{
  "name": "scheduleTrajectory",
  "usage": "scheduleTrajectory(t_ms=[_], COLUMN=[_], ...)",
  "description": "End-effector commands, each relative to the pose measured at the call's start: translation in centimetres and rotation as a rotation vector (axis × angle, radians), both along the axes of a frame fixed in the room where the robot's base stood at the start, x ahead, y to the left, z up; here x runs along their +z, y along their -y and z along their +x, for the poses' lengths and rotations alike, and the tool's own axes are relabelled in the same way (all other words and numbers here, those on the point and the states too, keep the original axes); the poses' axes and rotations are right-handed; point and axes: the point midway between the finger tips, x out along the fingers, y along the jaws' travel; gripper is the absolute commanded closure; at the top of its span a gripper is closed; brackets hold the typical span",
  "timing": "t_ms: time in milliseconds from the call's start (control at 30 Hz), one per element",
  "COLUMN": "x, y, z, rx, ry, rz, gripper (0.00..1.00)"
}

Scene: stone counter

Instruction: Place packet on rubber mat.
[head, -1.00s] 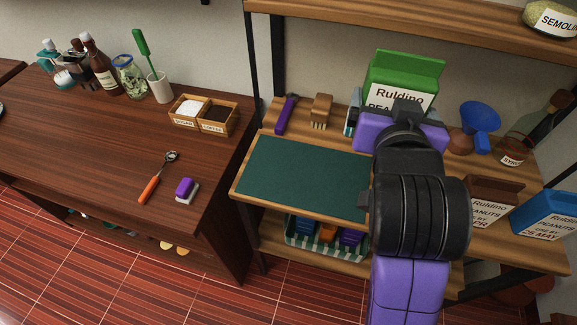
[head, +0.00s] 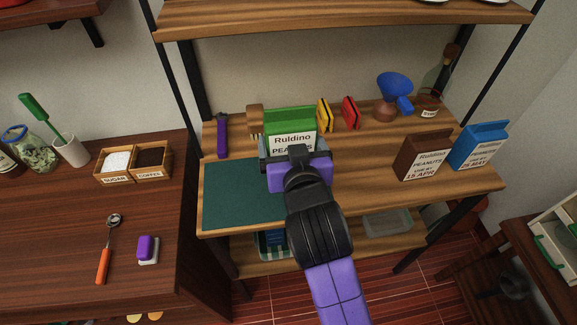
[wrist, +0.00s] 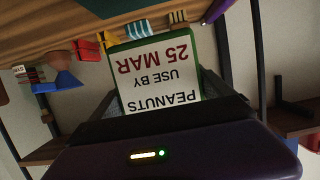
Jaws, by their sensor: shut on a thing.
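The green packet (head: 290,124), with a white label reading "Ruldino PEANUTS", is upright in my gripper (head: 297,168). My gripper is shut on its lower part. In the wrist view the packet (wrist: 158,70) appears upside down between the dark fingers, with "USE BY 25 MAR" on its label. The dark green rubber mat (head: 243,200) lies flat on the left of the wooden shelf. The packet is near the mat's back right part. My gripper and arm hide the mat's right edge and the packet's base, so I cannot tell if they touch.
Yellow (head: 325,115) and red (head: 350,112) items stand right of the packet. The mat's visible surface is clear.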

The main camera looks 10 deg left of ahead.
Motion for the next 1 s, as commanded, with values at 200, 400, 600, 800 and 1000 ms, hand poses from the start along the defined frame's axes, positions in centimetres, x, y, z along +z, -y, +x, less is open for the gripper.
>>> scheduleTrajectory(t_ms=[200,400,600,800,1000], x=[-3.3,-4.7,-7.5,-8.1,-8.2], y=[0.0,0.0,0.0,0.0,0.0], z=[0.1,0.0,0.0,0.1,0.1], rx=[-0.001,0.0,0.0,0.0,0.0], ry=[0.003,0.003,0.002,0.005,0.005], rz=[0.001,0.001,0.001,0.001,0.001], gripper=[0.76,0.76,0.76,0.76,0.76])
